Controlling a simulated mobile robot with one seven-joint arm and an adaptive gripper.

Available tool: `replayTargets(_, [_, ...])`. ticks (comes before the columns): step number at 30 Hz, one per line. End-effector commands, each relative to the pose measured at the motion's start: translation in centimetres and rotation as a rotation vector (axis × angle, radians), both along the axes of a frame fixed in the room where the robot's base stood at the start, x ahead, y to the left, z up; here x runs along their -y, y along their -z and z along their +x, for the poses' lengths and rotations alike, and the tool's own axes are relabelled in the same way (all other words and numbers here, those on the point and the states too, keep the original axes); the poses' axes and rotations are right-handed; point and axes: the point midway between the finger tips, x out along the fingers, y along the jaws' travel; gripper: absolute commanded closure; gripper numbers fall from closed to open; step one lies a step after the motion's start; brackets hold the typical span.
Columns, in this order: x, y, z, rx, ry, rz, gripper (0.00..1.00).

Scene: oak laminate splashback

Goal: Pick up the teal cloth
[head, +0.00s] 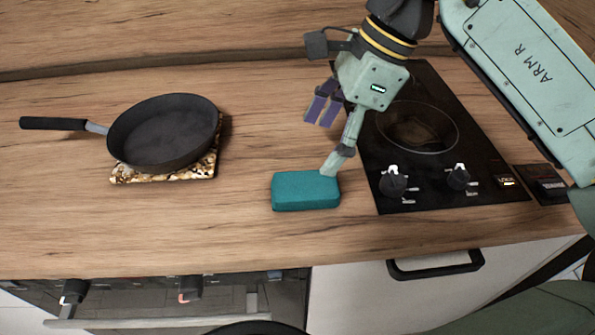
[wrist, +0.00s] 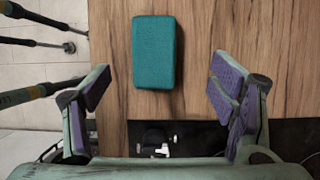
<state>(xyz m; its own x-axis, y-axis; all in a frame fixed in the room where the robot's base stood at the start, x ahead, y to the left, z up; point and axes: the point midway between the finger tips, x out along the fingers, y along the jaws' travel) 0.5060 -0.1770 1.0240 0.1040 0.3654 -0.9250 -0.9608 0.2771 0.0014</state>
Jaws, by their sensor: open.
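The teal cloth (head: 305,191) is a thick rectangular block lying flat on the wooden counter, left of the hob, near the front edge. It also shows in the wrist view (wrist: 154,52), at the upper middle, between the lines of the two fingers and beyond their tips. My gripper (head: 326,138) is open and empty above the counter, just behind the cloth and to its upper right. In the head view one finger overlaps the cloth's top right corner; I cannot tell from there whether it touches. In the wrist view the purple finger pads (wrist: 160,88) stand wide apart.
A dark frying pan (head: 165,133) sits on a speckled trivet (head: 165,178) at the left, its handle pointing left. A black hob (head: 440,185) with knobs lies right of the cloth. The counter between pan and cloth is clear. A drawer handle (head: 436,266) projects below the front edge.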

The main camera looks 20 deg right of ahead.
Motion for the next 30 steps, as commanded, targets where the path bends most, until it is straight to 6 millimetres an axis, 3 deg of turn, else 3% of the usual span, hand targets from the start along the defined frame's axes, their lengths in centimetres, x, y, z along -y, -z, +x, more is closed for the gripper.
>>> replayTargets(6, [-1.3, 3.0, 0.2, -0.001, -0.001, 0.002, 0.22])
replayTargets(14, [-2.0, 5.0, 0.2, -0.001, -0.001, 0.003, 0.22])
replayTargets(21, [-3.0, 8.4, 0.2, -0.001, -0.002, 0.003, 0.22])
replayTargets(30, [-3.2, 9.1, 0.3, 0.001, 0.0, 0.003, 0.22])
